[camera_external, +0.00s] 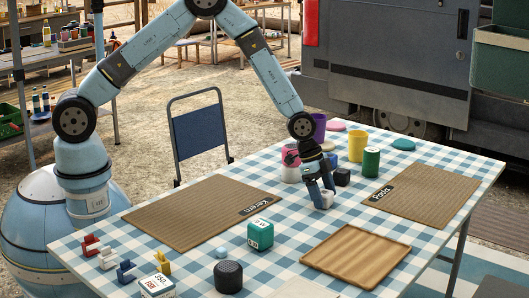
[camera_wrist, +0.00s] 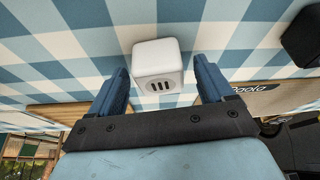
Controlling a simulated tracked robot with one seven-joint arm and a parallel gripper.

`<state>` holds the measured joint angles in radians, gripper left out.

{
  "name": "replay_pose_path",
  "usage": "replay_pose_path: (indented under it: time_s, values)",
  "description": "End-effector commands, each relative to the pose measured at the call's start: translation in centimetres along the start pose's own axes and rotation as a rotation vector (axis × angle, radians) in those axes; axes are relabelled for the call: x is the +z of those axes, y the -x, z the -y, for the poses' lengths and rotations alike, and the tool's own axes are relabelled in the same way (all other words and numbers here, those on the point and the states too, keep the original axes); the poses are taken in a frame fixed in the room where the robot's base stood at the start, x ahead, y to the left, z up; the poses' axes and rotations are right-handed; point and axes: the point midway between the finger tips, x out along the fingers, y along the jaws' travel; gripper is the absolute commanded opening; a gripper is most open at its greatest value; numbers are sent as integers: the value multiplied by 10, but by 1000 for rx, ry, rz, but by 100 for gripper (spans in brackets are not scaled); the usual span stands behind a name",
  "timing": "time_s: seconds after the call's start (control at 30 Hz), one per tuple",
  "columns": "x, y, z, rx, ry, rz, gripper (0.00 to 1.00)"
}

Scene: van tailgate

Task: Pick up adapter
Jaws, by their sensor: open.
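The adapter (camera_wrist: 157,62) is a small white cube with dark slots on its near face. In the wrist view it lies on the checked cloth, at and just beyond the fingertips, with a gap on each side. My gripper (camera_wrist: 160,72) is open around its near end, a blue finger to the left and one to the right. In the external view my gripper (camera_external: 319,196) points down at the table, and the white adapter (camera_external: 324,200) shows partly behind its fingers. Contact with the fingers is not visible.
A black cube (camera_external: 342,177) sits close behind my gripper, with cups and a green can (camera_external: 371,162) beyond. A wooden tray (camera_external: 357,255) is in front, a teal box (camera_external: 260,234) front left. Brown mats lie left (camera_external: 195,213) and right (camera_external: 425,192).

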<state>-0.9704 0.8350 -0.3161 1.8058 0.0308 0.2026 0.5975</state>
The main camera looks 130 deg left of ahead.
Motion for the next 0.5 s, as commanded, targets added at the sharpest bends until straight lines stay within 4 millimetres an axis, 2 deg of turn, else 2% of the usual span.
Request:
replay_pose_path:
  time_s: [0.27,0.5]
  values:
    - [0,-5,0,-1,0,-1,81]
    - [0,-5,0,-1,0,-1,59]
